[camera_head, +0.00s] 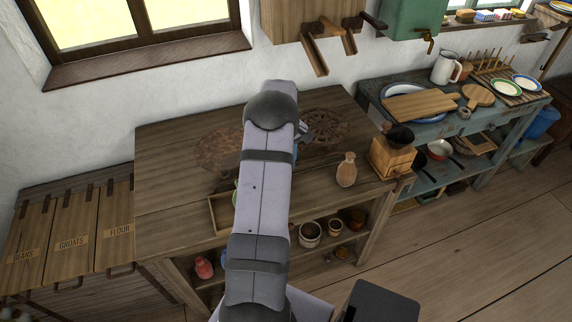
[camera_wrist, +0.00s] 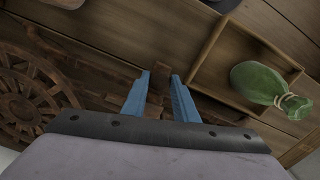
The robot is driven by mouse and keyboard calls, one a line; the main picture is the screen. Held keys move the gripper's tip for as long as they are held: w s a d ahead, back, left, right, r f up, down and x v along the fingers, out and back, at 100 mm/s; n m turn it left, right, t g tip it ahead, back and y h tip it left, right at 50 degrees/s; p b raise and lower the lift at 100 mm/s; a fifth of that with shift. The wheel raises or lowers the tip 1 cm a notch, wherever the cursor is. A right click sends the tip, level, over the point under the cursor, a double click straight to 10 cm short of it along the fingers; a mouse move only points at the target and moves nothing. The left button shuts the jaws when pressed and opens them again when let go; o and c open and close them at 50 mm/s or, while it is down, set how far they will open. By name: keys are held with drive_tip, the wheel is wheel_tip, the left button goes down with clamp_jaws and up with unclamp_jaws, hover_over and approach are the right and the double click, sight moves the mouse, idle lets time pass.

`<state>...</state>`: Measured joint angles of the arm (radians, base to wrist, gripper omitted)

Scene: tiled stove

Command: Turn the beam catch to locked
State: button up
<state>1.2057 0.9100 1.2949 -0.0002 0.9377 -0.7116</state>
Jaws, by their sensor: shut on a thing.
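My gripper (camera_wrist: 161,75) shows in the wrist view as two blue fingers pointing down to the wooden table. The fingers are shut on a small brown wooden piece (camera_wrist: 157,101), which looks like the beam catch; its turn position cannot be told. Dark wooden bars of what looks like a balance (camera_wrist: 85,62) run beside the fingers, with a spoked round pan at left. In the head view my arm hides the catch and most of the gripper. The balance's two round pans show on either side of my arm, the left pan (camera_head: 219,148) and the spoked right pan (camera_head: 326,127).
A shallow wooden tray (camera_wrist: 207,58) lies close to the right finger, with a green tied sack (camera_wrist: 262,82) in it. The table's left part is clear.

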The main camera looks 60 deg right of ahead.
drive_tip(key=shift+n, duration=0.6)
drive_tip(key=o, duration=1.1)
drive_tip(key=shift+c, duration=0.2)
drive_tip(key=shift+r, duration=0.1)
drive_tip(key=shift+r+b, duration=1.05)
drive_tip(key=shift+r, duration=2.55)
